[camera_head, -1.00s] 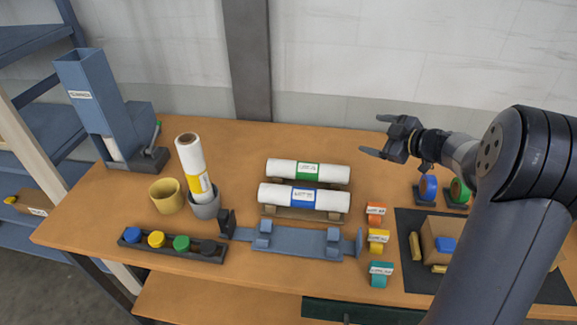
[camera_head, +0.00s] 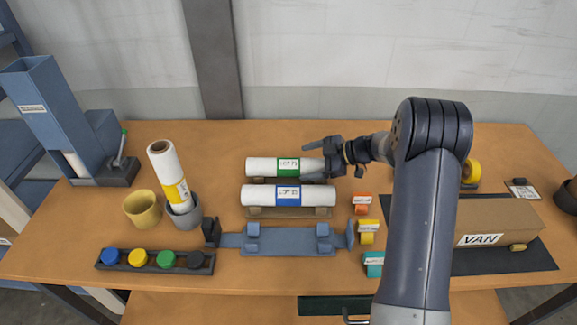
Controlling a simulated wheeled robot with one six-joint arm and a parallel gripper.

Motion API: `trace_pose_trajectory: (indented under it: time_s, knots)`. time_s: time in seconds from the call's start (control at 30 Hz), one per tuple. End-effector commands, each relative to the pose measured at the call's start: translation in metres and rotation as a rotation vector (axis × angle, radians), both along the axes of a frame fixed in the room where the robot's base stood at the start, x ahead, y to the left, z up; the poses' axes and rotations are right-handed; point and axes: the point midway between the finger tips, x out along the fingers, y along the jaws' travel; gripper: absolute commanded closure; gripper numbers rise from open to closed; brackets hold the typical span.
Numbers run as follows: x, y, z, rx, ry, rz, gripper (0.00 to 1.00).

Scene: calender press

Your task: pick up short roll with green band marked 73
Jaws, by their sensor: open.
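A white roll with a green band (camera_head: 262,167) lies level at the back of the table on a low brown cradle. The green band carries a small white label too blurred for me to read its number. My gripper (camera_head: 308,163) is open at the roll's right end, its fingers pointing left. One finger shows behind the roll's end and one near its front side; I cannot tell whether they touch it or are above it. A white roll with a blue band (camera_head: 266,195) lies parallel in front, on its own cradle (camera_head: 262,212).
A blue-grey fixture (camera_head: 287,242) stands in front of the rolls. Orange, yellow and teal labelled pieces (camera_head: 366,231) are to its right. A tall roll with a yellow band (camera_head: 166,165) leans in a grey cup (camera_head: 184,213) at left. A cardboard VAN box (camera_head: 497,218) is at right.

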Motion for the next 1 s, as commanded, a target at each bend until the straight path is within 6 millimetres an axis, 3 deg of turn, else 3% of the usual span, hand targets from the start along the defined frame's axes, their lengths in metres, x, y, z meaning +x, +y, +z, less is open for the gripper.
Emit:
trace_pose_trajectory:
  time_s: [0.23, 0.53, 1.0]
  knots:
    - [0.003, 0.037, -0.009, 0.0, 0.002, 0.002, 0.2]
    - [0.005, 0.042, -0.014, 0.0, 0.0, 0.0, 0.21]
    - [0.005, 0.042, -0.014, 0.0, 0.0, 0.0, 0.6]
